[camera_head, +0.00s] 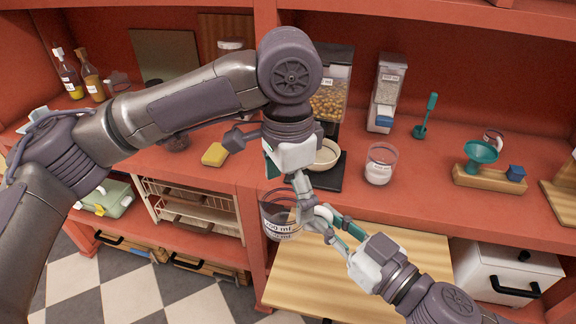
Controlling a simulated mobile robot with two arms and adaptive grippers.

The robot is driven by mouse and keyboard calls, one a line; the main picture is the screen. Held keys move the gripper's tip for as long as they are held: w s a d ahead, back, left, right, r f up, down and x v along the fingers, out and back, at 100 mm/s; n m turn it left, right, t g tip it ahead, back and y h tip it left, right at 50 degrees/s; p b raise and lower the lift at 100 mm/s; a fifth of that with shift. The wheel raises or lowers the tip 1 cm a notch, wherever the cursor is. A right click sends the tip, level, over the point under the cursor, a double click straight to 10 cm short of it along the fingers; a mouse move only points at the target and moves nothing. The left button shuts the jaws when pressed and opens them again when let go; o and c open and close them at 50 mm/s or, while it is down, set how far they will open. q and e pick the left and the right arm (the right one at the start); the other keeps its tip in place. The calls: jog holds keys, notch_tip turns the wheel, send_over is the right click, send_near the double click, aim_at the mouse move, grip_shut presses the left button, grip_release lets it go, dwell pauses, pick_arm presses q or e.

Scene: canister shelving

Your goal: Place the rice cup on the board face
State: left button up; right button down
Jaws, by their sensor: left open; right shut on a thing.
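A clear measuring cup (279,221) with "ml" lettering hangs in front of the counter edge, over the upper left corner of the pale wooden board (335,288). A teal handle (348,229) shows at the jaws of my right gripper (328,222), which is shut on it. It appears to belong to the cup, but the fingers hide the join. My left gripper (306,204) is open and points down close beside the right fingers. Whether it touches the cup is unclear. The cup's contents are hard to make out.
A white drawer box (490,270) is right of the board.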

pick_arm(q)
jog(key=shift+f, duration=2)
jog(key=shift+c, duration=0.3)
jog(key=c, duration=0.8)
jog(key=shift+c, duration=1.2)
pick_arm(e)
jog(key=c, duration=1.6)
grip_release()
jog(key=o, duration=0.5)
